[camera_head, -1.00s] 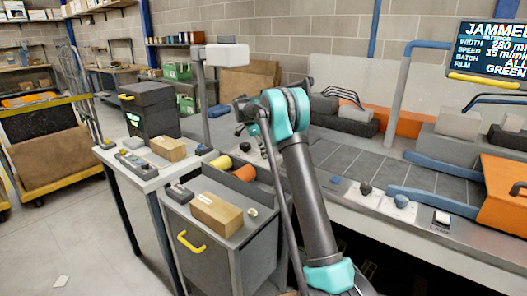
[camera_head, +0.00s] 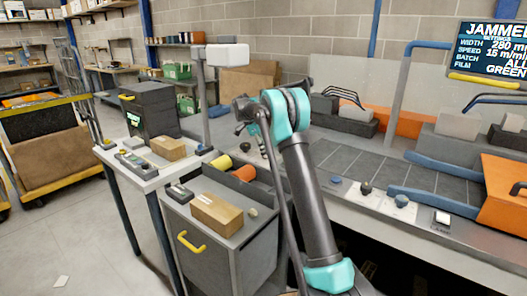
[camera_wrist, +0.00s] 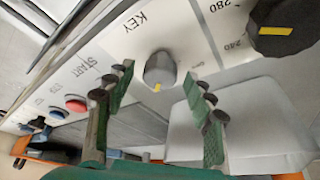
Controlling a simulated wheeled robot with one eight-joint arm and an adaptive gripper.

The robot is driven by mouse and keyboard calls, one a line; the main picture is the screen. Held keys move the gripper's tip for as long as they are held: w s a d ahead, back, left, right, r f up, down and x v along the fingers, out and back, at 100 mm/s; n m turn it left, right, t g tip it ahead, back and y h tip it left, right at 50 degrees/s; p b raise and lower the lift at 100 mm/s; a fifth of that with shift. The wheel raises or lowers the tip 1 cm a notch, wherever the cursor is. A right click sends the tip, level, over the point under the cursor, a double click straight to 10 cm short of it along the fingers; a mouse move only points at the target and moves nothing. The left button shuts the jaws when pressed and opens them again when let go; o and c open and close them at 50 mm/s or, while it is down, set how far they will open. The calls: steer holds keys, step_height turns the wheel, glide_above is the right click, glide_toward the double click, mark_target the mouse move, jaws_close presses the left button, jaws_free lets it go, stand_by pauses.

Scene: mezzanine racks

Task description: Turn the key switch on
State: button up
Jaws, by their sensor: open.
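The key switch (camera_wrist: 160,71) is a round grey knob with a yellow mark at its lower edge, next to the printed word KEY on a pale panel in the wrist view. My gripper (camera_wrist: 156,82) is open, one green finger with dark pads on each side of the knob in the picture. Gaps show between the knob and both fingers, and I cannot tell how far above the panel they are. In the head view my gripper (camera_head: 243,118) is small, at the left end of my arm. I cannot make out the key switch there.
On the same panel are a large black dial (camera_wrist: 285,28) with a yellow mark, a red button (camera_wrist: 76,103) and a blue button (camera_wrist: 57,115). In the head view a cart with a cardboard box (camera_head: 216,213) stands left of my arm. A screen (camera_head: 492,52) reads JAMMED.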

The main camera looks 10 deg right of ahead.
steer(key=v, duration=1.1)
steer(key=shift+a+r, duration=0.2)
steer(key=shift+r, duration=0.15)
steer(key=s+d+f+n+t+y, duration=0.1)
steer(key=s+d+f+n, duration=0.2)
steer(key=s, duration=1.4)
steer(key=s+d+f+n+t+y, duration=0.1)
steer(key=s+d+f+n+y, duration=0.1)
steer(key=s+f+n, duration=0.7)
steer(key=s+d+f+n+t+y, duration=0.1)
steer(key=s+d+f+n, duration=0.3)
steer(key=s, duration=2.1)
step_height(320, 180, down, 3)
steer(key=shift+f+n+t, duration=0.15)
steer(key=shift+n+t, duration=0.45)
steer(key=shift+n, duration=0.5)
steer(key=shift+c, duration=0.6)
